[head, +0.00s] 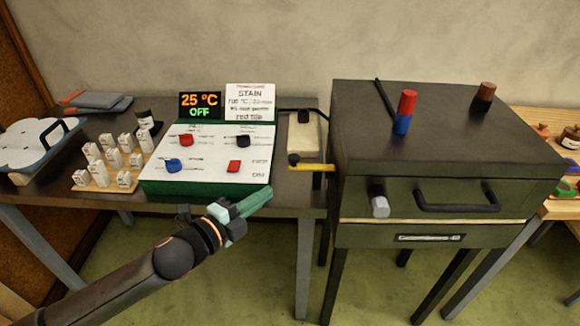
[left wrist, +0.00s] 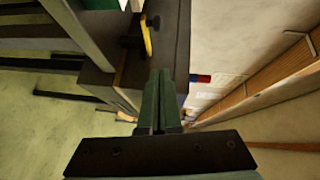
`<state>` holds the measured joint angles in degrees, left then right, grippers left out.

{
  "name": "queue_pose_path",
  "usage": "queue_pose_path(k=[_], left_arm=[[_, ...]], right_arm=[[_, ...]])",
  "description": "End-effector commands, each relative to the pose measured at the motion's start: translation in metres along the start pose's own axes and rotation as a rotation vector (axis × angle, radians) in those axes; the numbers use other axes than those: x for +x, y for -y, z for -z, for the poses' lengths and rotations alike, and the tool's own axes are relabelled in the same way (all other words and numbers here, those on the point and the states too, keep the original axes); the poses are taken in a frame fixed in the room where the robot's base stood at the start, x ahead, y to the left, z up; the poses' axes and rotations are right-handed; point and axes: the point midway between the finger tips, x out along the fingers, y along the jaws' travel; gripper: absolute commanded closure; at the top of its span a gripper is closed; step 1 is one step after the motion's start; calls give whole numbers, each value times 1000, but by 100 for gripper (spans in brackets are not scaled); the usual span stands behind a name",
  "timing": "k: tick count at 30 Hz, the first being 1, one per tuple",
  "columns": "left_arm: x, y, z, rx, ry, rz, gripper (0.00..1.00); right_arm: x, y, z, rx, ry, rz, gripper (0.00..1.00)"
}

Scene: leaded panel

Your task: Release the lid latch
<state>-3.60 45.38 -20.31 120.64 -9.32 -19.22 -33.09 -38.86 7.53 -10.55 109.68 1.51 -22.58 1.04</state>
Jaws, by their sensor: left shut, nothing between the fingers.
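The dark kiln-like box (head: 440,130) stands right of the bench with its lid down. A grey-tipped latch-like piece (head: 379,202) hangs on its front, left of the black lid handle (head: 458,204). A yellow lever (head: 318,167) with a black pivot sticks out at its left side; it also shows in the left wrist view (left wrist: 147,36). I cannot tell for certain which one is the latch. My left gripper (head: 262,194) has green fingers, shut and empty, in front of the control panel, left of the box and apart from it. Its fingers also show in the left wrist view (left wrist: 160,85). My right gripper is not in view.
The control panel (head: 210,180) has red, blue and black knobs; its display (head: 200,105) reads 25 °C OFF. A tray of white pieces (head: 85,180) is at left. Red-blue (head: 405,112) and brown (head: 485,95) pegs stand on the lid. Open floor lies before the box.

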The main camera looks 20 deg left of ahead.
Motion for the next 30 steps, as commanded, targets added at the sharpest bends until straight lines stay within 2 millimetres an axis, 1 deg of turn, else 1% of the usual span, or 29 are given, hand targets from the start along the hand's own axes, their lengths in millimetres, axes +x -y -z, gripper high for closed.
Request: queue_pose_path(k=[5,8,14,22,27,30], left_arm=[[8,0,-1,-3,2,1,100],[19,2,0,-3,2,2,100],[52,2,0,-3,1,4,100],[101,2,0,-3,0,3,100],[117,0,-17,0,3,-1,100],[123,0,-23,-1,2,-1,100]], right_arm=[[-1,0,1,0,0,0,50],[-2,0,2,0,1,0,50],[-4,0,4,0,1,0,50],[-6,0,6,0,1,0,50],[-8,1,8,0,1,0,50],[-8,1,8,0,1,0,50]])
